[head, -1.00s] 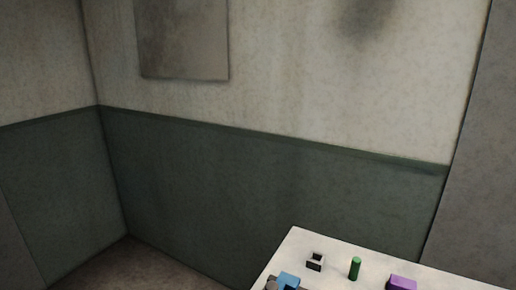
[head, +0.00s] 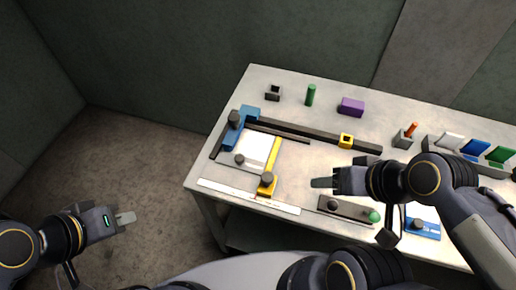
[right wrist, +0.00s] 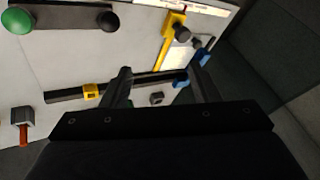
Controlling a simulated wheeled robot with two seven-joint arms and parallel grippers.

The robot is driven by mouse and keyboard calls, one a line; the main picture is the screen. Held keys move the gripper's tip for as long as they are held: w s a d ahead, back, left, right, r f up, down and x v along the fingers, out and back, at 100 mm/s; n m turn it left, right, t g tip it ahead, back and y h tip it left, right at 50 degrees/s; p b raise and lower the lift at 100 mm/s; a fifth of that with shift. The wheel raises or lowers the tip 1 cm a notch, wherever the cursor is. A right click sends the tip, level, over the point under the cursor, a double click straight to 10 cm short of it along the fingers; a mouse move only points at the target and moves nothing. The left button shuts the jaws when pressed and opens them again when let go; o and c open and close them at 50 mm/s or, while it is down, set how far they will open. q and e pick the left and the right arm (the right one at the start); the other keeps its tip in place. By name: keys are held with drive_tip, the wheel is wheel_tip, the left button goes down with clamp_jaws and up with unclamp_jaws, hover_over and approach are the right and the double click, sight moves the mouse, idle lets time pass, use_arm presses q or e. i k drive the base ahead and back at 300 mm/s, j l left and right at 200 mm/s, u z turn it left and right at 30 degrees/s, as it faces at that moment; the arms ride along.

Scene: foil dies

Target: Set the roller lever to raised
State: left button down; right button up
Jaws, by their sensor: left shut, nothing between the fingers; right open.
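No part is labelled as the roller lever, so I cannot tell for certain which it is or how it is set. A dark bar (head: 345,209) with a black knob (head: 333,205) and a green ball (head: 374,216) lies at the table's front; the green ball also shows in the right wrist view (right wrist: 17,22). A yellow arm (head: 272,160) with a dark knob (head: 267,179) lies across a white sheet. A blue block (head: 236,133) carries another dark knob (head: 234,118). My right gripper (head: 322,183) is open and empty above the table, right of the yellow arm. My left gripper (head: 125,218) is shut, empty, left of the table.
A dark rail (head: 315,134) with a small yellow block (head: 346,140) crosses the table (head: 226,160). Behind it stand a dark open box (head: 273,93), a green cylinder (head: 310,95) and a purple block (head: 351,107). An orange peg (head: 411,129) and coloured cards (head: 475,148) are at right.

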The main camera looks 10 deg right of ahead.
sight(373, 217)
drive_tip(key=z, duration=0.45)
drive_tip(key=j+z, duration=0.1)
drive_tip(key=z, duration=0.35)
drive_tip(key=k+z, duration=0.1)
drive_tip(key=z, duration=1.25)
drive_tip(key=k+z, duration=0.1)
drive_tip(key=z, duration=0.35)
